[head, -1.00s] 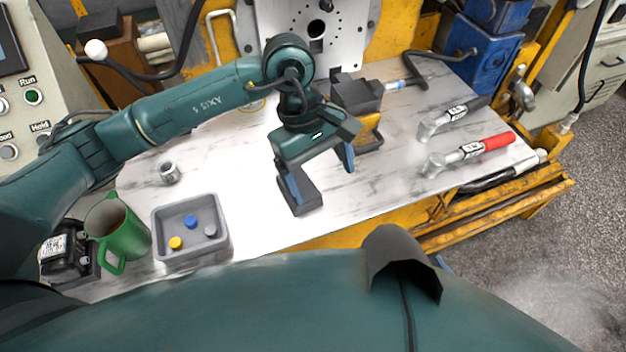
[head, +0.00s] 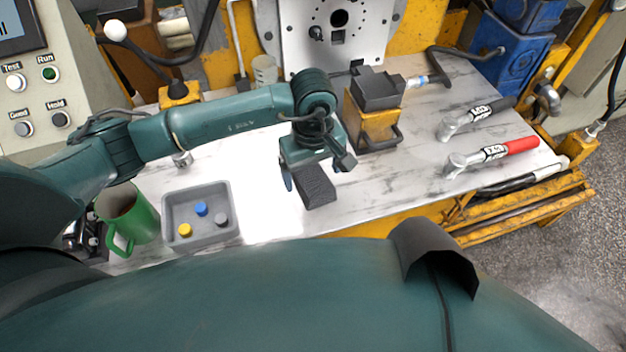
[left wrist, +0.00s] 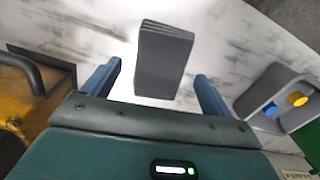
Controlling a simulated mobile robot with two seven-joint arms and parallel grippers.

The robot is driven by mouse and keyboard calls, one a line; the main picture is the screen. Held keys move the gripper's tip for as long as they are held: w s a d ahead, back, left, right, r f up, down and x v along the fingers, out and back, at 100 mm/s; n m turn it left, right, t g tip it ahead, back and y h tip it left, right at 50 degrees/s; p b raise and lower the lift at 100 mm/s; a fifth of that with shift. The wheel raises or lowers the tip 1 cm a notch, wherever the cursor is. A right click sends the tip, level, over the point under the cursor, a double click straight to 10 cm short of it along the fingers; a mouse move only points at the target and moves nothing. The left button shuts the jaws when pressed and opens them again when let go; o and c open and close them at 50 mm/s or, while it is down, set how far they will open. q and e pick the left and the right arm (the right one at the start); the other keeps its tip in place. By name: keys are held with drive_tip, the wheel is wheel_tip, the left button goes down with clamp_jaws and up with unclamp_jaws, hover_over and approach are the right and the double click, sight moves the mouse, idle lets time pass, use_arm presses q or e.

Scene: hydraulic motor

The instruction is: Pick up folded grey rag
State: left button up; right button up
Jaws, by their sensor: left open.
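The folded grey rag (head: 316,187) is a dark grey block with layered folds. It lies on the white marbled worktop near its front edge. My left gripper (head: 313,172) is over it in the head view, pointing down, and hides part of it. In the left wrist view the rag (left wrist: 163,62) shows ahead of and between the two blue fingers of the open left gripper (left wrist: 158,73), with a gap on each side. The fingers do not visibly touch it. My right gripper is not in view.
A grey tray (head: 233,228) with coloured caps and a green mug (head: 130,217) stand to the left. A yellow and dark grey block (head: 375,122) stands close behind the gripper on the right. Two torque wrenches, one black-handled and one red-handled (head: 510,147), lie further right.

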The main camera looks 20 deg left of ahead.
sight(313, 179)
use_arm(q)
drive_tip(key=shift+f, duration=1.3)
drive_tip(key=shift+c, duration=0.5)
drive_tip(key=c, duration=1)
drive_tip(key=shift+o, duration=0.2)
wheel_tip(313, 179, up, 10)
drive_tip(key=shift+r, duration=0.1)
